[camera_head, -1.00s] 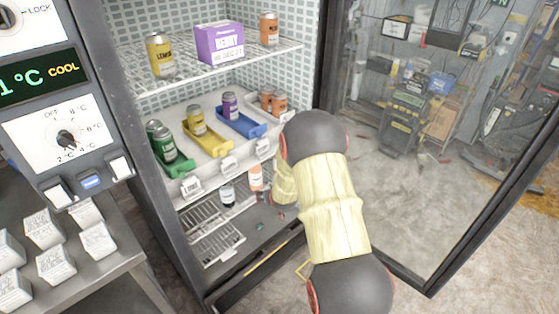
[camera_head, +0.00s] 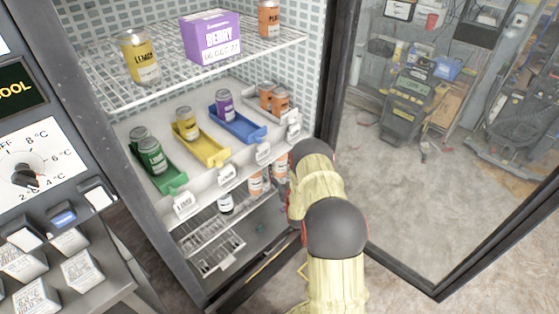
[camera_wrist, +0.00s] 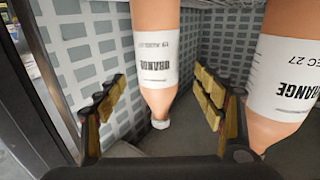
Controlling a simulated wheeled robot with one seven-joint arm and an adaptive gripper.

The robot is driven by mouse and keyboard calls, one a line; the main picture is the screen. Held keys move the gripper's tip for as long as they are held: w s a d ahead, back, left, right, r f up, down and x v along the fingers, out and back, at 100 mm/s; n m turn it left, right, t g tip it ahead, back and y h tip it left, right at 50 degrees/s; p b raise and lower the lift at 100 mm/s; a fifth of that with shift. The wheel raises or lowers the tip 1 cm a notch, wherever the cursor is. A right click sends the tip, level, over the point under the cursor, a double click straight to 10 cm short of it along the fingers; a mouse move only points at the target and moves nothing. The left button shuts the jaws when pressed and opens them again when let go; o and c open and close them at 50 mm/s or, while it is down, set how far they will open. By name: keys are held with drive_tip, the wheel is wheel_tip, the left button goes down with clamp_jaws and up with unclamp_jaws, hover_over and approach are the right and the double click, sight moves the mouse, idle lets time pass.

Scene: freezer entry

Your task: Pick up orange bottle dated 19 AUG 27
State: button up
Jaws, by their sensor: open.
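An orange bottle (camera_wrist: 155,60) with a white label shows in the middle of the wrist view, its cap toward the bottom of the picture. Its label reads ORANGE, with a small date that seems to start with 19. My gripper (camera_wrist: 158,98) is open, one finger on each side of this bottle in the picture; I cannot tell whether the bottle is fully between the fingers. A second orange bottle (camera_wrist: 285,75), its date ending EC 27, is at the right, beyond the right finger. In the head view, orange bottles (camera_head: 256,184) stand low in the cabinet, and my gripper is hidden.
Above are a drawer-like shelf with coloured trays (camera_head: 170,185) of cans and a wire shelf with a purple box (camera_head: 211,38). The open glass door (camera_head: 430,180) is at the right.

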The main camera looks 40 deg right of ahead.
sight(280, 159)
drive_tip(key=b+x, duration=0.1)
drive_tip(key=x, duration=0.5)
drive_tip(key=shift+s+d+r+b, duration=0.1)
drive_tip(key=shift+r+b, duration=0.15)
drive_tip(key=shift+b, duration=0.1)
drive_tip(key=shift+c, duration=1.3)
drive_tip(key=c, duration=1.5)
drive_tip(key=shift+r, duration=0.1)
drive_tip(key=shift+c, duration=0.2)
